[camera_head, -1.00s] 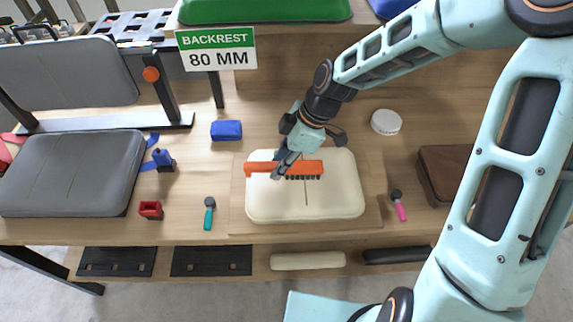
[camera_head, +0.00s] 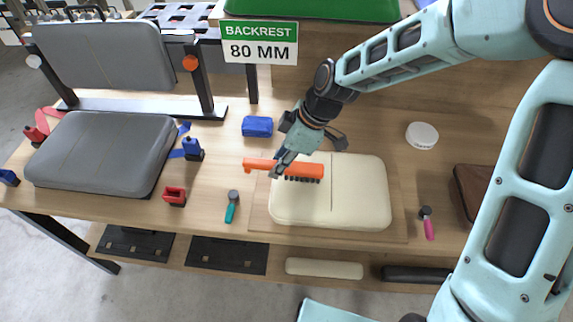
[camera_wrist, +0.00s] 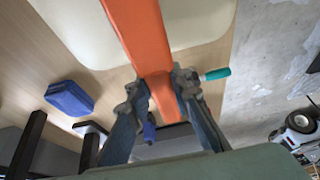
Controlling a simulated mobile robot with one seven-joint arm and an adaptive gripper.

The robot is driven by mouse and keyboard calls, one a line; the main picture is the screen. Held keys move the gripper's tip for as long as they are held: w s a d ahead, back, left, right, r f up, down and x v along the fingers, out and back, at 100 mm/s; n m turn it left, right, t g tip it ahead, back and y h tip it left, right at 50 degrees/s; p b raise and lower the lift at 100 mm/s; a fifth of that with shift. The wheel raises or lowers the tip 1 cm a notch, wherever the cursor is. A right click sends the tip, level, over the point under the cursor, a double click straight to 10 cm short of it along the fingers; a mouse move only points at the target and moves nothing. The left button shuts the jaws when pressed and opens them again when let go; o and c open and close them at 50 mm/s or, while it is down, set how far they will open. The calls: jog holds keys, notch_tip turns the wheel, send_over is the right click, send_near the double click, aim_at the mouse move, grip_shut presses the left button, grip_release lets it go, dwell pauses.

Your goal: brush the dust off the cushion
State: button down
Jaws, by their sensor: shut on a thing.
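The cream cushion (camera_head: 355,195) lies flat on a thin wooden board on the bench; part of it shows at the top of the wrist view (camera_wrist: 200,20). My gripper (camera_head: 284,163) is shut on the handle of an orange brush (camera_head: 306,171), over the cushion's upper left edge. The brush lies crosswise, dark bristles down over the cushion's left part, its handle end past the left edge. I cannot tell whether the bristles touch the cushion. In the wrist view the orange handle (camera_wrist: 145,35) runs between both fingers. I cannot make out dust on the cushion.
A blue block (camera_head: 257,126), a teal-handled tool (camera_head: 232,207) and a red part (camera_head: 174,196) lie left of the cushion. A white round tin (camera_head: 422,135) and a pink-handled tool (camera_head: 428,224) lie right. A grey seat pad (camera_head: 100,155) is farther left.

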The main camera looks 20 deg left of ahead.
aim_at(244, 160)
jog(key=shift+s+a+b, duration=0.35)
jog(key=shift+a+b, duration=0.05)
jog(key=shift+a, duration=1)
jog(key=shift+s+a+b, duration=0.3)
jog(key=shift+a+b, duration=0.1)
jog(key=shift+a, duration=0.95)
jog(key=shift+s+a+b, duration=0.35)
jog(key=shift+a+b, duration=0.05)
jog(key=shift+a, duration=1)
notch_tip(244, 160, up, 9)
jog(key=p, duration=0.6)
jog(key=shift+r+p, duration=0.1)
jog(key=shift+p, duration=0.3)
